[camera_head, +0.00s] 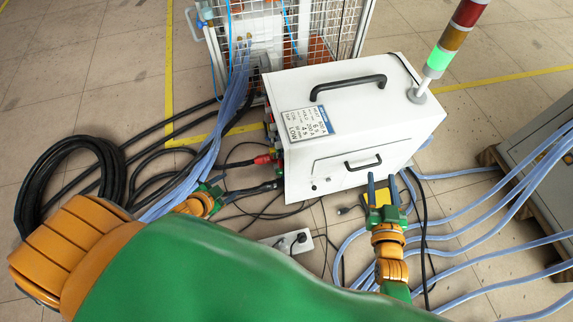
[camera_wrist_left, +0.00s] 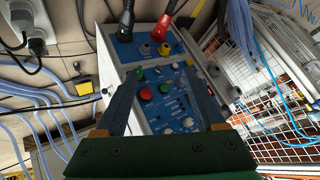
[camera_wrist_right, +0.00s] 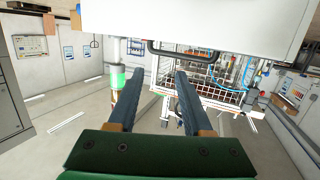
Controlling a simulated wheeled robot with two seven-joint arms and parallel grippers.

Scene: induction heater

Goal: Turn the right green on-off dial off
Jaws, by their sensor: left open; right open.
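The induction heater is a white box (camera_head: 340,120) on the floor; its control side faces left and is mostly hidden in the head view. I cannot tell which way the green dials point. My left gripper (camera_wrist_left: 165,80) is open, its fingers spread in front of the panel with nothing between them; it also shows beside my arm in the head view. My right gripper (camera_head: 380,180) is open and empty near the box's front right side.
A signal tower (camera_head: 438,63) with its green lamp lit stands on the box's right corner. Red and black plugs (camera_head: 265,160) stick out leftward. Black cables (camera_head: 70,170) and blue hoses (camera_head: 465,235) cover much floor. A wire cage (camera_head: 320,30) stands behind.

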